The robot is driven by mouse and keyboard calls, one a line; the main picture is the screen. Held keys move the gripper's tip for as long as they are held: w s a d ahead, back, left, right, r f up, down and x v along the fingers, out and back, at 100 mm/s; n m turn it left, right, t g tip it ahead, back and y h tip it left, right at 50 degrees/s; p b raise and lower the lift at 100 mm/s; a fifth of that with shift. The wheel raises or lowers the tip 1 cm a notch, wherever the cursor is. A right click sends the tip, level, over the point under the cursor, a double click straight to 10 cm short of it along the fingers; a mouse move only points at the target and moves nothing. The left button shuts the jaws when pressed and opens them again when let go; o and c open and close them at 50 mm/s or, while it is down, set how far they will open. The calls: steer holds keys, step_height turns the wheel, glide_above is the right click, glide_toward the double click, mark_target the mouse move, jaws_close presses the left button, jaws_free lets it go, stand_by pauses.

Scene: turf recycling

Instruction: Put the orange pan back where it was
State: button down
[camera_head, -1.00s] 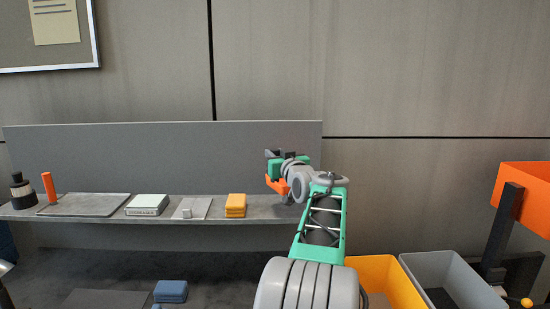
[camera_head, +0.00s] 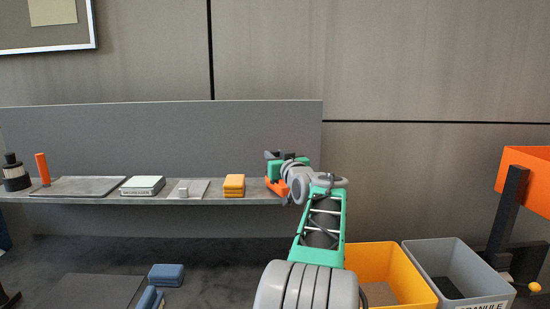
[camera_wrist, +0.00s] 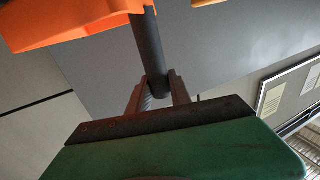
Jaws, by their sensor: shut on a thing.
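The orange pan (camera_head: 276,187) shows small at the end of my arm in the head view, partly hidden by the gripper. In the wrist view the orange pan (camera_wrist: 70,22) is at the top left, with a dark round handle. My gripper (camera_wrist: 158,92) is shut on that handle, with a finger on either side. In the head view my gripper (camera_head: 275,160) is at the right end of the grey shelf (camera_head: 235,199). I cannot tell whether the pan touches the shelf.
The shelf carries a yellow-orange stack (camera_head: 234,184), a small scale (camera_head: 142,185), a flat tray (camera_head: 80,187), an orange upright cylinder (camera_head: 43,168) and a dark jar (camera_head: 16,172). Blue blocks (camera_head: 166,274) lie below. A yellow bin (camera_head: 415,285) and grey bin (camera_head: 445,250) stand right, near an orange hopper (camera_head: 527,178).

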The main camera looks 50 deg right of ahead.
steer(key=shift+f+b, duration=0.2)
steer(key=shift+b, duration=0.15)
steer(key=c, duration=1.1)
jaws_free()
steer(key=shift+o, duration=0.3)
steer(key=shift+f, duration=0.1)
steer(key=shift+o, duration=1.4)
steer(key=shift+s, duration=0.1)
steer(key=b+v, duration=0.2)
steer(key=v, duration=0.5)
steer(key=shift+s+a, duration=0.2)
steer(key=shift+s, duration=0.05)
